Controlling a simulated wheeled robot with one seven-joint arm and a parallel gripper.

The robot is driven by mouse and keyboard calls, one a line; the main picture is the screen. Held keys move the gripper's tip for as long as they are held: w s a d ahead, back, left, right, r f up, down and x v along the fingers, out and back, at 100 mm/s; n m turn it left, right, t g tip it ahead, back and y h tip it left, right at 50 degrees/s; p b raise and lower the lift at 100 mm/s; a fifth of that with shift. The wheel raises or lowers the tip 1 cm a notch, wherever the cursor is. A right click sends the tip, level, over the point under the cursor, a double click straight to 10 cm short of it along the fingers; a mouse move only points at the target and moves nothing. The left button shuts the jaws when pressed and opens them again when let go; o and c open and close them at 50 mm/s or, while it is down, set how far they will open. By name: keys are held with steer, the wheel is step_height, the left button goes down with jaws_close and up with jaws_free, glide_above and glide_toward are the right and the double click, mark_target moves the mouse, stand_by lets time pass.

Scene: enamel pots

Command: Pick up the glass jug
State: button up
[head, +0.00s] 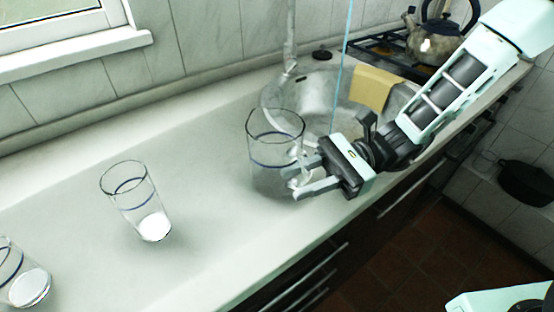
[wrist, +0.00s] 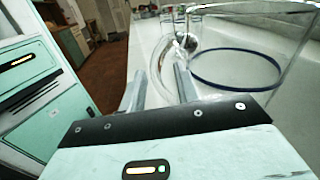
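The clear glass jug (head: 262,150) with a blue ring stands upright on the counter in front of the sink. In the wrist view the jug (wrist: 236,76) fills the upper right, cut off by the frame edge. My gripper (head: 299,178) is at the jug's right side, level with its curved glass handle. In the wrist view the fingers of my gripper (wrist: 161,82) are apart, with the handle (wrist: 157,68) between them and a gap visible. Whether either finger touches the handle cannot be told.
A glass tumbler with white contents (head: 153,226) stands left of the jug; another (head: 28,287) is at the lower left edge. The sink (head: 325,95) with a yellow cloth (head: 373,88) lies behind my gripper. A kettle (head: 433,42) sits on the stove. The counter between tumbler and jug is clear.

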jaws_close()
